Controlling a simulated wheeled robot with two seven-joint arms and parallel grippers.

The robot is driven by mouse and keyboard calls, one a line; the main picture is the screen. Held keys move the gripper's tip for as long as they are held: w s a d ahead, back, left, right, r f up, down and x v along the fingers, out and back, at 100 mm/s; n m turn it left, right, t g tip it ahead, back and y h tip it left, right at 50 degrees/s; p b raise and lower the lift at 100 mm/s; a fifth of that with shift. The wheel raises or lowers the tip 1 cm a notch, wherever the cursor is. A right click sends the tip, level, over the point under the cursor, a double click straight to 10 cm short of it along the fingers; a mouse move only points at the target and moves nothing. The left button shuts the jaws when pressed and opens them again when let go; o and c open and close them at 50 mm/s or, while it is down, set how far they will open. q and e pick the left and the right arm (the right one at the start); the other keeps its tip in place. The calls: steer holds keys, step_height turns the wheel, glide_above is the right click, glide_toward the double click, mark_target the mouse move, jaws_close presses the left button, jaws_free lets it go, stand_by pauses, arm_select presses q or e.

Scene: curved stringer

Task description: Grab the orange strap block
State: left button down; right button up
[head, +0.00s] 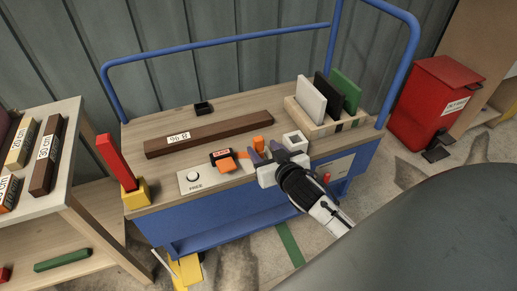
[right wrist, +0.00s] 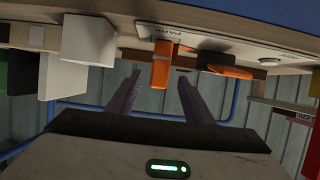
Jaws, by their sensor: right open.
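A small upright orange block (head: 258,142) stands on the cart top; in the right wrist view it (right wrist: 162,62) lies ahead, between the lines of the fingers. To its left is a dark block with an orange piece (head: 226,162), also in the right wrist view (right wrist: 228,71). I cannot tell for sure which is the strap block. My right gripper (head: 267,149) is open and empty at the cart's front edge, its fingers (right wrist: 160,78) pointing at the upright orange block. Finger contact with it is not clear. My left gripper is not in view.
A long brown bar (head: 209,132) lies behind. A wooden rack (head: 318,121) holds upright panels at right. A plate with a white button (head: 193,178) and a red post (head: 116,162) are at left.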

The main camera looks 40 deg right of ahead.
mark_target(260, 144)
steer(key=x, duration=0.5)
steer(key=shift+r+b, duration=0.2)
steer(key=shift+b, duration=0.2)
jaws_close()
